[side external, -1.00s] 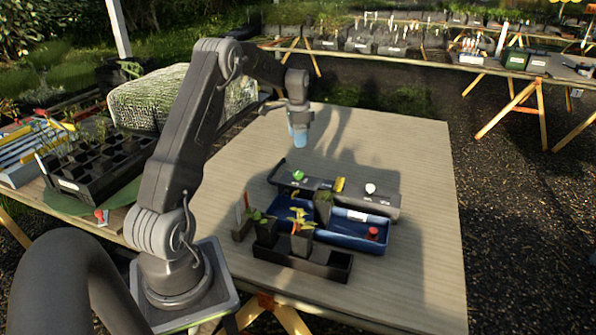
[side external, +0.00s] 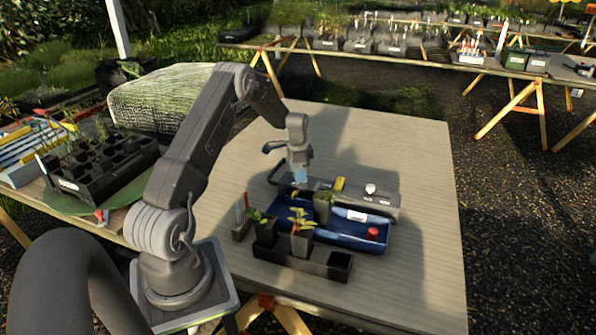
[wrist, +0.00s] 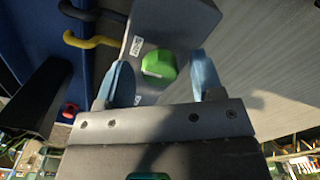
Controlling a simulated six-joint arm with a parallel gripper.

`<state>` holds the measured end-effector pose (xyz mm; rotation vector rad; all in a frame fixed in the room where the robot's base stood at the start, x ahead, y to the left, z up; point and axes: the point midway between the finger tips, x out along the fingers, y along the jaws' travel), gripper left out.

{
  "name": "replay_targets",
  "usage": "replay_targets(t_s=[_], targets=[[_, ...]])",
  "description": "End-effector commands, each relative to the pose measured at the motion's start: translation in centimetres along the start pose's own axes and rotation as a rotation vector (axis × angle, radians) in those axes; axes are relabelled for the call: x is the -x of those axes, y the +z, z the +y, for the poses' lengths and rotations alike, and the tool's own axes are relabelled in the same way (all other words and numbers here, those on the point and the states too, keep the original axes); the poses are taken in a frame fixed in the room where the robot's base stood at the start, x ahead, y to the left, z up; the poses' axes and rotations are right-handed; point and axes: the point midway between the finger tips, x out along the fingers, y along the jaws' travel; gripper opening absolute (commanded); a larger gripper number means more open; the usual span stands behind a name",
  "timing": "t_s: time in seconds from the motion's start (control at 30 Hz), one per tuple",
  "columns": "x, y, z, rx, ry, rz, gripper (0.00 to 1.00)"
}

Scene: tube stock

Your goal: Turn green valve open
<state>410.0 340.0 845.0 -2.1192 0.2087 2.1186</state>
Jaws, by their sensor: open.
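The green valve (wrist: 159,64) is a small green knob on the grey box (wrist: 180,20), beside a white label. In the wrist view it sits between the two blue fingertips of my gripper (wrist: 166,78), which are apart with a gap on each side of the knob. In the side view my gripper (side external: 299,180) is low over the left end of the grey box (side external: 385,200) and hides the green valve. The wrist view does not make clear how far down the fingers reach around the knob.
A blue tray (side external: 345,240) with a red knob (side external: 373,232) lies in front of the grey box. A black trough (side external: 310,263) with potted seedlings stands nearer. A yellow part (side external: 339,184) and a white knob (side external: 370,189) are on the box. The table's right side is clear.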

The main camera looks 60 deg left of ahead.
Motion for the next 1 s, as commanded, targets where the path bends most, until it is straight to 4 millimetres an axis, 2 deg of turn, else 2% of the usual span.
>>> replay_targets(t_s=[0.13,0.63,1.0], targets=[[0.02,-0.01,-0.01,0.000,0.000,0.000,0.59],[0.06,-0.01,-0.01,0.000,0.000,0.000,0.12],[0.07,-0.02,-0.02,0.068,-0.001,0.000,0.12]])
